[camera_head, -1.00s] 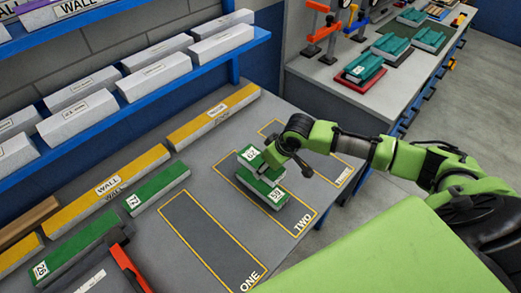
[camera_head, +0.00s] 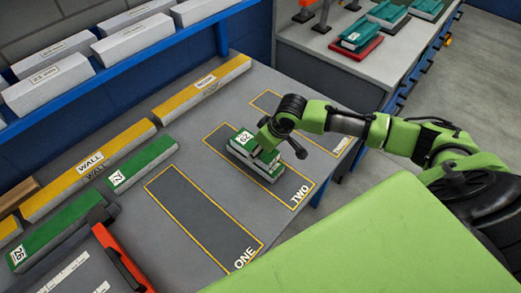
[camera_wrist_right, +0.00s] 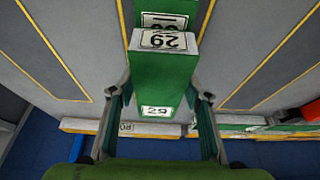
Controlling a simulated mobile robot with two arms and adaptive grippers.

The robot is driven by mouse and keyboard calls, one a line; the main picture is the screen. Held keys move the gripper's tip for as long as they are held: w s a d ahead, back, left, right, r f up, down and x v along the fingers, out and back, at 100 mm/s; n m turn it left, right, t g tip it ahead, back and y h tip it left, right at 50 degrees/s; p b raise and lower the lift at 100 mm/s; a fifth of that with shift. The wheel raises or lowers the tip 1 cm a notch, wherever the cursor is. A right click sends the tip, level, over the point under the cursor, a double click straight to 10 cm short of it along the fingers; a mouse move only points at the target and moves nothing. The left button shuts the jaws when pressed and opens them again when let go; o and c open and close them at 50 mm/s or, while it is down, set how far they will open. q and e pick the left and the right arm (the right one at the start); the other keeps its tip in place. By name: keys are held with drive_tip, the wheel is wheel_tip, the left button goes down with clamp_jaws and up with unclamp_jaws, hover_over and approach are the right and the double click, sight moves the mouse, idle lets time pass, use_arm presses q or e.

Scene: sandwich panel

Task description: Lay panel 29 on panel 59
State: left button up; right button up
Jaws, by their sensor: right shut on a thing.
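Green panel 29 (camera_head: 241,137) is over another green panel (camera_head: 272,178) inside the yellow outline marked TWO. They look closely stacked and nearly aligned; I cannot tell whether they touch. The lower panel's number is mostly hidden now. My right gripper (camera_head: 265,145) is above them, shut on panel 29. In the right wrist view, panel 29 (camera_wrist_right: 160,82) sits between the two fingers, and the lower panel's label (camera_wrist_right: 163,21) shows just past its far end. My left gripper is not in view.
Outline ONE (camera_head: 205,215) is empty. An orange-edged item (camera_head: 122,258) is at lower left. White blocks (camera_head: 130,37) fill the shelf.

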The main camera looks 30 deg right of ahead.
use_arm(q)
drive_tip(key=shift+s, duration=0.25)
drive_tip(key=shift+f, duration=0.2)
use_arm(e)
drive_tip(key=shift+f, duration=0.5)
drive_tip(key=o, duration=1.2)
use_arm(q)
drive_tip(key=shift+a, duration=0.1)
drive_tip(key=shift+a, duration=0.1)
use_arm(e)
drive_tip(key=v, duration=1.2)
